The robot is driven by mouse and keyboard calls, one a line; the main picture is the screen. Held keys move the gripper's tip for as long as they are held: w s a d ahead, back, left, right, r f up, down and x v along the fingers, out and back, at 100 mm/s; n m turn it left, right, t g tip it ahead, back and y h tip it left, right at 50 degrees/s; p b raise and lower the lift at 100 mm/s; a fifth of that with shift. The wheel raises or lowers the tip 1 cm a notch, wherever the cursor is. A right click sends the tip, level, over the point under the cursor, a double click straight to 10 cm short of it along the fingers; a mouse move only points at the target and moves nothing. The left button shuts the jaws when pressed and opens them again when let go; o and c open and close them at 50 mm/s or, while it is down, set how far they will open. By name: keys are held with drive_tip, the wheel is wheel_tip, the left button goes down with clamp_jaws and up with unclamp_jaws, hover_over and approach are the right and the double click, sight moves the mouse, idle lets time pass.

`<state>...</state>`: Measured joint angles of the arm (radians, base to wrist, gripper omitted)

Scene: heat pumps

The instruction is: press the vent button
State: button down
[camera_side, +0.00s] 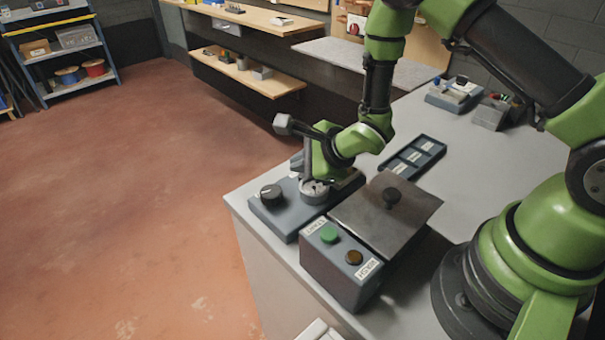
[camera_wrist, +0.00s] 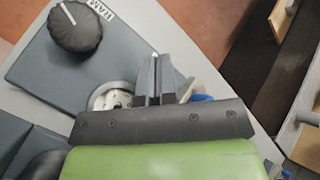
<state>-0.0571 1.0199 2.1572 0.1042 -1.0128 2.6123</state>
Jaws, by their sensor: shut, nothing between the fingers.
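A grey control box (camera_side: 340,272) on the bench carries a green button (camera_side: 329,235) and a dark amber button (camera_side: 354,257), each beside a small white label. My gripper (camera_side: 312,180) is shut and empty, pointing down over the neighbouring dial panel, at a round metal fitting (camera_side: 313,193). In the wrist view, the closed fingers (camera_wrist: 156,75) stand beside that fitting (camera_wrist: 112,96), partly hiding it; contact cannot be told. Neither button shows in the wrist view.
The dial panel (camera_wrist: 110,58) has a black knob (camera_wrist: 75,27) beside a partly hidden label. A metal lid (camera_side: 375,217) with a dark knob adjoins the button box. A compartmented tray (camera_side: 412,157) lies behind.

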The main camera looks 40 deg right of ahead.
drive_tip(key=shift+s+d+f+g, duration=0.3)
drive_tip(key=shift+s+d+f, duration=0.15)
drive_tip(key=shift+d, duration=0.1)
drive_tip(key=shift+w+a+r, duration=0.1)
drive_tip(key=shift+a+r, duration=0.05)
drive_tip(key=shift+r, duration=2.45)
